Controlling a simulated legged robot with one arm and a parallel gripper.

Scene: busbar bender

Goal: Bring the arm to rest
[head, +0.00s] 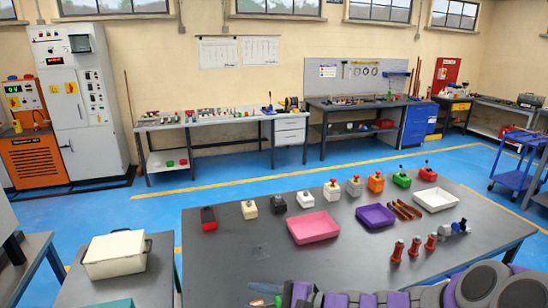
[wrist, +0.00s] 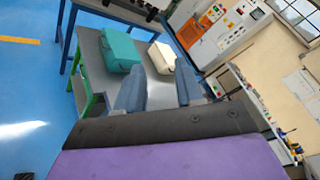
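My gripper (wrist: 158,76) shows in the wrist view with its two blue-grey fingers apart and nothing seen between them. Beyond the fingers in that view are a teal case (wrist: 120,50) and a cream box (wrist: 161,57) on a grey table. In the head view my purple and grey arm lies along the bottom right, in front of the near edge of the large dark table (head: 350,255). I cannot make out the fingers clearly in the head view.
The large table holds a pink tray (head: 314,228), a purple tray (head: 376,216), a white tray (head: 436,200), several button boxes and red-handled parts (head: 414,246). A cream lidded box (head: 116,254) stands on the left side table. Blue floor lies open behind; a blue cart (head: 518,160) stands right.

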